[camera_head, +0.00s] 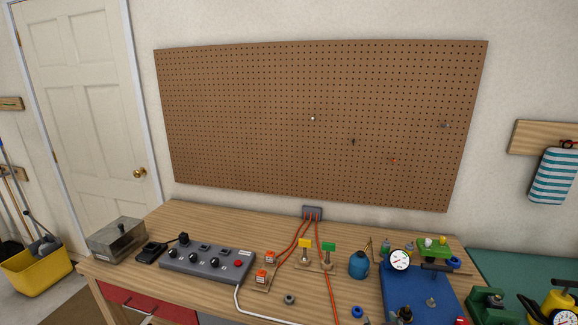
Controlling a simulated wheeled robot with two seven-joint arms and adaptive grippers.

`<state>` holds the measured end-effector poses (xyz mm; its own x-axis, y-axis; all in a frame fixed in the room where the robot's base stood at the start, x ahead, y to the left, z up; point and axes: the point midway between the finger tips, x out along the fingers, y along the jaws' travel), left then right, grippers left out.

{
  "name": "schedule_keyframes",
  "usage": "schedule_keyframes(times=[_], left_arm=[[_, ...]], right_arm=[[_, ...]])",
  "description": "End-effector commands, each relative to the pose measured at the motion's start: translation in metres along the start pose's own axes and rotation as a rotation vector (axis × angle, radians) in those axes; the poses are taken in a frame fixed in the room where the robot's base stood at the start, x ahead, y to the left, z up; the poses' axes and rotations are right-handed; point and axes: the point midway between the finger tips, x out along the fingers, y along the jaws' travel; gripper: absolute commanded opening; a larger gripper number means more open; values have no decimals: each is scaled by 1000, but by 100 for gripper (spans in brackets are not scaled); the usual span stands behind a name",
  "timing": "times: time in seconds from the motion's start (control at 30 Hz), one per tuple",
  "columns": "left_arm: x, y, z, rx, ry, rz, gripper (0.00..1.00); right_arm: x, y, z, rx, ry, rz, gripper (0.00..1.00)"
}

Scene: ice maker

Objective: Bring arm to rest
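Neither of my arms nor my grippers can be made out in the head view. The wooden workbench (200,223) fills the lower middle of the picture. A grey control box (207,262) with black knobs and a red button sits on its left half. A blue plate (408,292) carrying a round white gauge (399,260) and small fittings sits on its right half.
A grey metal box (117,240) and a small black device (151,252) stand at the bench's left end. Orange cables run from a wall box (312,213). A blue container (359,265) stands mid-bench. A pegboard (320,120) hangs behind. A yellow bucket (38,273) stands left.

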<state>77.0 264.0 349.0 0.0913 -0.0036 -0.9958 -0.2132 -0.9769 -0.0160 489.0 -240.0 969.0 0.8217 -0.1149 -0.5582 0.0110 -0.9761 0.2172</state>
Motion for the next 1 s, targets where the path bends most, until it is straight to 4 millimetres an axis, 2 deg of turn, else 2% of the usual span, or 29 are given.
schedule_keyframes(times=[0.03, 0.2, 0.4, 0.87, 1.0], left_arm=[[0, 0, 0, 0, 0, 0, 47], [0, 0, 0, 0, 0, 0, 47], [0, 0, 0, 0, 0, 0, 47], [0, 0, 0, 0, 0, 0, 47], [0, 0, 0, 0, 0, 0, 47]], right_arm=[[-4, -2, 17, 7, -58, -13, 51], [-22, -12, 70, 9, -255, -68, 51], [-45, -22, 112, 3, -421, -135, 51], [-84, -38, 162, -13, -629, -243, 51], [-75, -41, 171, -16, -637, -246, 51]])
